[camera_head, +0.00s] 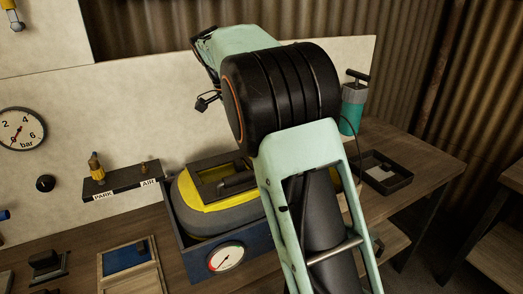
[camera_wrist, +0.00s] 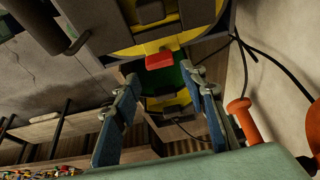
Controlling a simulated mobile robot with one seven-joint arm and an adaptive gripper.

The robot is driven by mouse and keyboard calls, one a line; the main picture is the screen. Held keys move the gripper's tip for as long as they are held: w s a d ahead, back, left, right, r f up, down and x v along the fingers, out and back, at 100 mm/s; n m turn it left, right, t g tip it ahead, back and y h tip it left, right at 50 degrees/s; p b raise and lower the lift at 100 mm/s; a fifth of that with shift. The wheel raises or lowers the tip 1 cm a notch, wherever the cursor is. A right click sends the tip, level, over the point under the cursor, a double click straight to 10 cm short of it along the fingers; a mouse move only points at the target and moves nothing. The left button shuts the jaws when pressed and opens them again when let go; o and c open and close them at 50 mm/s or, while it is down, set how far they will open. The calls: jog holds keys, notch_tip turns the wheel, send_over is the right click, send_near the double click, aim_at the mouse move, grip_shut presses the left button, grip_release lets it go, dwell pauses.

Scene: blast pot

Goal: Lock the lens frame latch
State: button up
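In the head view a yellow and grey blast helmet (camera_head: 203,218) sits in a dark blue box. A dark rectangular lens frame (camera_head: 199,173) lies on top of it. My arm covers the right side of both. In the wrist view a yellow and black body (camera_wrist: 118,43), likely the helmet, fills the top, with a small red tab (camera_wrist: 159,61) at its edge. I cannot tell if this tab is the lens frame latch. My gripper (camera_wrist: 163,80) has its two blue fingers spread apart with nothing clearly between them. The red tab appears just beyond the fingertips.
The blue box (camera_head: 188,240) carries a round gauge (camera_head: 226,258). A PARK/AIR shelf (camera_head: 121,181) and a bar gauge (camera_head: 21,129) are at the left. A teal bottle (camera_head: 351,108) and a black tray (camera_head: 386,174) stand at the right. An orange-red knob (camera_wrist: 240,108) is right of my fingers.

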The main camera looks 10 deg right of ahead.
jog(key=v, duration=0.6)
jog(key=shift+a+r, duration=0.2)
jog(key=shift+r, duration=0.1)
jog(key=shift+s, duration=0.15)
